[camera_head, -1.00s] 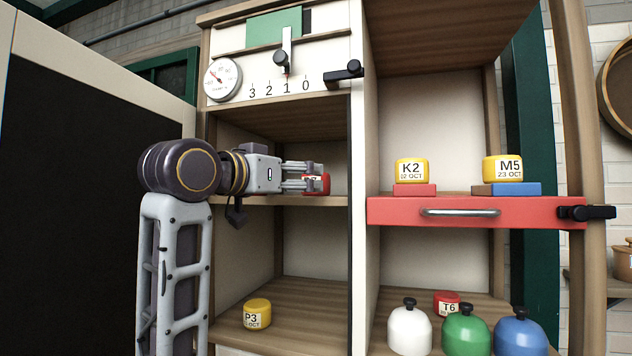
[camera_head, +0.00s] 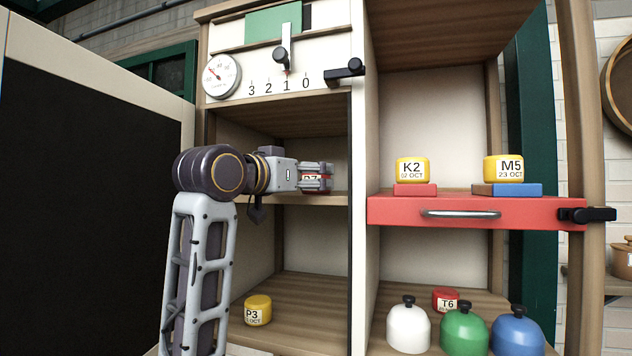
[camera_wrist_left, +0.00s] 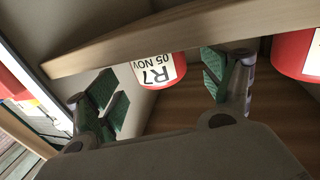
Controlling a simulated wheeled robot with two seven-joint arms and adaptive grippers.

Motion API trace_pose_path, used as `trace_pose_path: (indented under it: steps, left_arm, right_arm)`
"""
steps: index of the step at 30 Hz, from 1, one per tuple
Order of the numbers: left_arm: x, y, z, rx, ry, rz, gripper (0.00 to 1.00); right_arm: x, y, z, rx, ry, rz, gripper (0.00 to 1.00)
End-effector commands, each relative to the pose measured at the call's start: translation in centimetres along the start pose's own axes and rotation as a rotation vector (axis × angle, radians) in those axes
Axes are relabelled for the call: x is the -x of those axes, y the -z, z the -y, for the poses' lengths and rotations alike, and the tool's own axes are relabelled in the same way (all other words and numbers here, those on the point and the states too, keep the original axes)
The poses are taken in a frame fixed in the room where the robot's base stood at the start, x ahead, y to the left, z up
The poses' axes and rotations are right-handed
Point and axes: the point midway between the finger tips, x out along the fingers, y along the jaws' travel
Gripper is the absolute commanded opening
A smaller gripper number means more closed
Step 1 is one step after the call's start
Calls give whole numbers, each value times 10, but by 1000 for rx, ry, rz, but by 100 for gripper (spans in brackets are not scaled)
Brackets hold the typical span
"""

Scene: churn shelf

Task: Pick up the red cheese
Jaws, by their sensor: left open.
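A red cheese (camera_head: 311,178) labelled R7 sits on the upper left shelf (camera_head: 283,199), partly covered by my left gripper's fingers. My left gripper (camera_head: 318,177) reaches in from the left and is open, with one finger above and one below the cheese's label in the head view. In the left wrist view the R7 cheese (camera_wrist_left: 158,70) shows between the two spread green-padded fingers (camera_wrist_left: 168,90); contact cannot be told. Another red cheese (camera_head: 446,300), labelled T6, stands in the lower right compartment. My right gripper is not in view.
Yellow cheeses K2 (camera_head: 411,170) and M5 (camera_head: 503,169) stand above a red drawer front (camera_head: 540,212). Yellow P3 (camera_head: 257,310) is low left. White, green and blue domes (camera_head: 409,328) stand before T6. A divider (camera_head: 358,250) is right of my gripper.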

Motion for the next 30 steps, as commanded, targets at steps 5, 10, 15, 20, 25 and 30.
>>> trace_pose_path:
  steps: [5, 10, 15, 20, 25, 30]
  left_arm:
    - [-14, 5, 0, 1, -2, 1, 81]
    - [-30, 5, 0, 1, -2, 3, 81]
    - [-39, 4, 0, 1, -1, 2, 81]
    - [-40, 3, 0, 0, -1, 1, 81]
    - [-40, 3, 0, 0, -1, 1, 81]
    - [-40, 3, 0, 0, -1, 1, 81]
  right_arm:
    - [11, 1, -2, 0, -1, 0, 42]
    - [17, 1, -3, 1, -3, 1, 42]
    - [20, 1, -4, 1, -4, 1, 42]
    - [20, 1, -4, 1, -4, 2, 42]
    - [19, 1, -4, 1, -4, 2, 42]
    - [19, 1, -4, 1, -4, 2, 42]
